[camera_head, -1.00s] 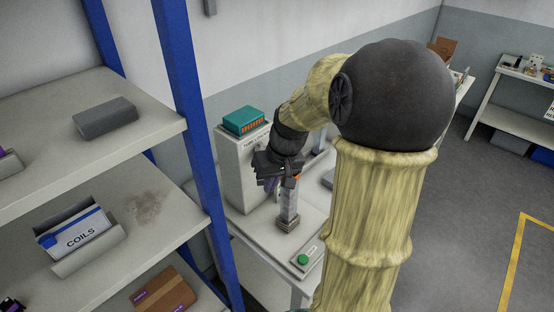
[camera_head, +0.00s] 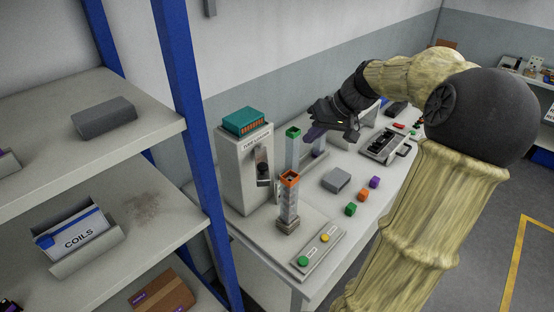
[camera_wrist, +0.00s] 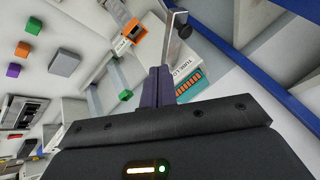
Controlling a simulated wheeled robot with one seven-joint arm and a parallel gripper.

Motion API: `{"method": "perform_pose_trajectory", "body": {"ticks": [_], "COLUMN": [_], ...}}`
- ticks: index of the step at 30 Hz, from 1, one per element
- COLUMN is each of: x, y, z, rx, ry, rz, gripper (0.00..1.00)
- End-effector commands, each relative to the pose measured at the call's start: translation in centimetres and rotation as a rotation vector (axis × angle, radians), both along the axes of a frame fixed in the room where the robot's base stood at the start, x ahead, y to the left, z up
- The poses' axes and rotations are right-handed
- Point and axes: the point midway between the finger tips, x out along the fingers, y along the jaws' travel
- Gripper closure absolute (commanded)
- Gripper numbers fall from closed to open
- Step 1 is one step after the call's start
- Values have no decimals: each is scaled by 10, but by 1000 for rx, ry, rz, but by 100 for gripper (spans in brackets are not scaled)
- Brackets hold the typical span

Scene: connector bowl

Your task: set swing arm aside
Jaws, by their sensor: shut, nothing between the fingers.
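The swing arm (camera_head: 262,168) looks like a narrow grey metal piece with a black knob, at the front of the grey cabinet (camera_head: 239,178). It stands behind and left of the orange-topped column (camera_head: 289,205), whose square mouth is uncovered. In the wrist view the swing arm (camera_wrist: 170,38) shows as a bent metal strip with its black knob, beside the orange top (camera_wrist: 132,29). My gripper (camera_head: 313,136) is shut and empty, up and right of the swing arm and apart from it. Its purple fingers (camera_wrist: 158,84) are together in the wrist view.
A green-topped column (camera_head: 293,150) stands behind the orange one, close to my gripper. A grey block (camera_head: 336,180) and small coloured cubes (camera_head: 362,196) lie on the table to the right. A button panel (camera_head: 316,248) is at the front. A blue shelf post (camera_head: 190,140) rises at left.

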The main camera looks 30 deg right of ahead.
Motion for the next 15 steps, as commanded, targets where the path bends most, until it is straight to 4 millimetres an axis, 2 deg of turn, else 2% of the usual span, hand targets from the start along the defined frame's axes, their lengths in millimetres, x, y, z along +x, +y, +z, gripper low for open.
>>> {"method": "perform_pose_trajectory", "body": {"ticks": [7, 15], "x": [7, 26], "y": [6, 22], "z": [-12, -49], "rx": [3, 5], "ry": [2, 4], "rz": [1, 4], "gripper": [100, 100]}}
